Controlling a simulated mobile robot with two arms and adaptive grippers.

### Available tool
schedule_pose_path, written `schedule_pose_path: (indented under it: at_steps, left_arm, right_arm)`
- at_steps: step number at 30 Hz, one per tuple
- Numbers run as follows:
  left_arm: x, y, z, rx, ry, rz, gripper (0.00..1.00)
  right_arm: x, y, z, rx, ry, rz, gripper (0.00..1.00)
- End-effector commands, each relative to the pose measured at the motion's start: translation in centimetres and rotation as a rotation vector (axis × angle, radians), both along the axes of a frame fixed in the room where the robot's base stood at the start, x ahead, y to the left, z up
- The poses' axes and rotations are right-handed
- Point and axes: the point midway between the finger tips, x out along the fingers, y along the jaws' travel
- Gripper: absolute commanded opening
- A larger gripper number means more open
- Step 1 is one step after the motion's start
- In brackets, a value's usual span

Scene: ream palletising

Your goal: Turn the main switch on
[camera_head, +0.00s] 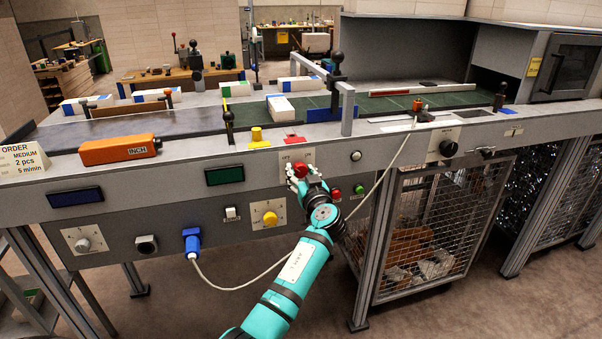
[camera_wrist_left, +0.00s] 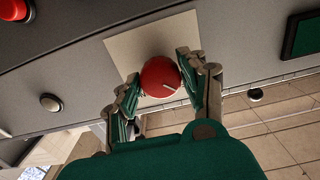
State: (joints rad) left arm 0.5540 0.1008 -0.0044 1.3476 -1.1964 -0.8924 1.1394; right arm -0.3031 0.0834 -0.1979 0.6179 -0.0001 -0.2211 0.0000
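The main switch is a red rotary knob (camera_head: 300,169) on a pale square plate on the front panel of the machine. In the left wrist view the red knob (camera_wrist_left: 160,78) shows a short white mark, slanting across its lower right part. My left gripper (camera_head: 300,180) is at the knob. In the left wrist view its two fingers (camera_wrist_left: 160,80) stand apart, one on each side of the knob, close to its edge. Firm contact on both sides cannot be made out. My right gripper is not in view.
A red button (camera_head: 336,194) and a green button (camera_head: 359,190) sit right of the knob. A dark green display (camera_head: 225,175) is to the left. A pale cable (camera_head: 375,185) hangs across the panel. White reams (camera_head: 281,107) lie on the conveyor above. A wire cage (camera_head: 425,235) stands below right.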

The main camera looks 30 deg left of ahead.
Motion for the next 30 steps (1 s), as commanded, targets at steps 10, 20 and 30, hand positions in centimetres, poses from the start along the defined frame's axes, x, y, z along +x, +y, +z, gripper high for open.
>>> schedule_pose_path:
  at_steps: [10, 20, 30]
  left_arm:
    - [0.0, 0.0, 0.0, 0.001, 0.002, 0.0, 0.09]
    - [0.0, 0.0, -0.1, 0.066, 0.075, 0.0, 0.09]
    - [0.0, 0.0, 0.0, 0.25, 0.289, 0.0, 0.09]
  right_arm:
    - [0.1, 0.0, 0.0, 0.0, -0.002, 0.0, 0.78]
    - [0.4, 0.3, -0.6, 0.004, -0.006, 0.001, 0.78]
    - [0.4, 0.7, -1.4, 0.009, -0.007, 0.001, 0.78]
